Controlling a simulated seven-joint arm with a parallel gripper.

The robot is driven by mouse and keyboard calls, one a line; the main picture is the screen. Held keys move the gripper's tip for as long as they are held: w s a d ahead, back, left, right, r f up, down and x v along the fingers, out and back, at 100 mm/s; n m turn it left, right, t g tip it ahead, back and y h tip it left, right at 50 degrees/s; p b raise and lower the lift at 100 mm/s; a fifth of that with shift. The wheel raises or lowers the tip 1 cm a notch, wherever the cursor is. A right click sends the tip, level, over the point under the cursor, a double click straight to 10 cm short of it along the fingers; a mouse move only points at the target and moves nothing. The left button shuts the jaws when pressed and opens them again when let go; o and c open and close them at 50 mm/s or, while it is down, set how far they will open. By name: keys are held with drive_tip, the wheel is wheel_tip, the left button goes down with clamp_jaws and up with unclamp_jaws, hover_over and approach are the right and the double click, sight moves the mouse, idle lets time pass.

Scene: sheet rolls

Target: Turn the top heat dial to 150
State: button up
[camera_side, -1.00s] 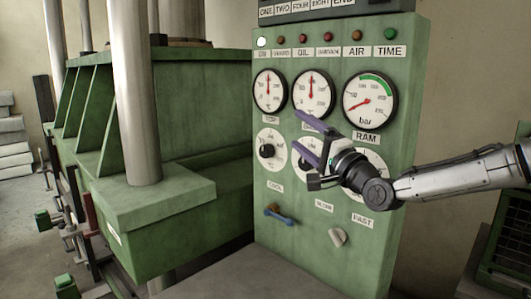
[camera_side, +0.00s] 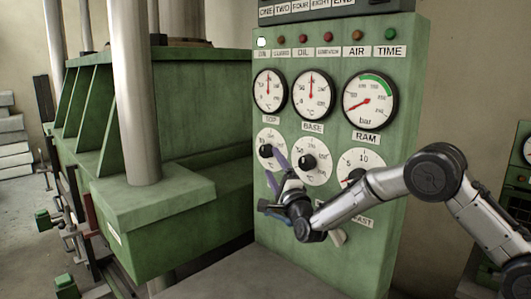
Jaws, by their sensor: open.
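The top heat dial (camera_side: 266,135) is the white round scale under the TOP label at the left of the green panel. Its black knob (camera_side: 265,151) shows, but the pointer's exact reading is too small to tell. The gripper looks empty.
The base dial (camera_side: 311,148) is just right of my fingers, and the ram dial (camera_side: 360,160) is partly hidden by my arm. Three gauges sit above. A light lever (camera_side: 339,238) is below my arm. The green press (camera_side: 170,220) stands left of the panel.

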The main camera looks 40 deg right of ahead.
sight(268, 156)
drive_tip(key=x, duration=0.7)
drive_tip(key=shift+c, duration=0.4)
clamp_jaws()
